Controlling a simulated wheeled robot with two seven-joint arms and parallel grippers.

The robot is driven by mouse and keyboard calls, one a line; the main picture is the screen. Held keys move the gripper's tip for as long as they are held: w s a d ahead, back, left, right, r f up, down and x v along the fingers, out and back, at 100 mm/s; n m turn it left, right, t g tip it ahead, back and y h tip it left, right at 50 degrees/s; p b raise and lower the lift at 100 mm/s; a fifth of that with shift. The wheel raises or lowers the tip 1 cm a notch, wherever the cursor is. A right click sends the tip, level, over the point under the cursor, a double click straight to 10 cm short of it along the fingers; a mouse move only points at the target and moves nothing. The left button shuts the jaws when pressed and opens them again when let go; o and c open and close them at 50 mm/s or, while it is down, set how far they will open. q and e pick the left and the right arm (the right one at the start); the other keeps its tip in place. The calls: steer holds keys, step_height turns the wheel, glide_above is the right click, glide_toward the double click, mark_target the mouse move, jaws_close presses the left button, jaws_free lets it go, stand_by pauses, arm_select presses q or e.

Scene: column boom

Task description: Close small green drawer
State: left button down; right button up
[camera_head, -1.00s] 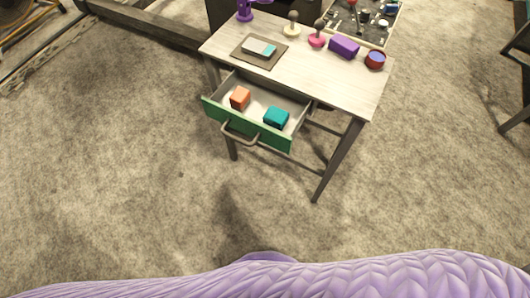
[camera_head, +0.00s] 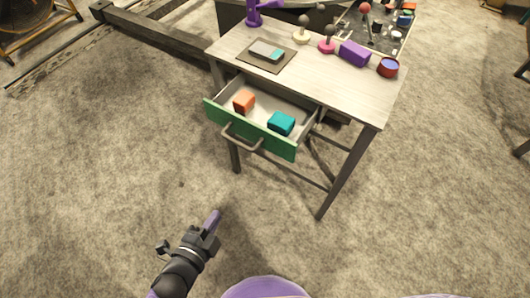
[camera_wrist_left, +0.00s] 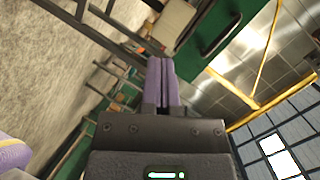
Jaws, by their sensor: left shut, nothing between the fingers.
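The small green drawer (camera_head: 262,138) stands pulled open under the table top in the head view, with a grey handle (camera_head: 241,138) on its front. An orange block (camera_head: 244,101) and a teal block (camera_head: 281,123) lie inside it. My left gripper (camera_head: 214,218) is shut and empty, in front of and below the drawer, apart from it. In the left wrist view its purple fingers (camera_wrist_left: 161,80) are together, and a green panel with a handle (camera_wrist_left: 215,35) shows beyond them. My right gripper is not in view.
The table (camera_head: 340,92) carries a dark mat (camera_head: 267,57), a purple box (camera_head: 354,53), a red-rimmed cup (camera_head: 388,67) and several knobbed items. Table legs (camera_head: 345,175) stand right of the drawer. The carpet in front is clear.

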mark_target(271, 141)
arm_select(q)
steer(key=w+d+r+m+t+h+b, duration=0.1)
steer(key=w+d+r+m+t+h, duration=0.15)
steer(key=d+r+m+h, duration=0.35)
steer(key=shift+g+y, duration=0.45)
steer(key=shift+y, duration=0.45)
steer(key=b+x, duration=0.1)
steer(key=x, duration=0.3)
steer(key=r+b+x, duration=0.1)
steer(key=x, duration=0.2)
steer(key=a+b+x, duration=0.1)
steer(key=x, duration=0.3)
steer(key=shift+w+d+r, duration=0.15)
steer(key=shift+w+r, duration=0.05)
steer(key=shift+w, duration=0.4)
steer(key=shift+w+d+r+b, duration=0.1)
steer(key=shift+w+d+b, duration=0.2)
steer(key=shift+w+b, duration=0.05)
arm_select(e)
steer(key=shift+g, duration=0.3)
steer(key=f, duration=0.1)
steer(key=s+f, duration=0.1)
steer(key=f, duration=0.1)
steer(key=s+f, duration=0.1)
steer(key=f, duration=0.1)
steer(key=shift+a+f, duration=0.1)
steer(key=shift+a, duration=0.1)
arm_select(q)
steer(key=shift+w, duration=0.1)
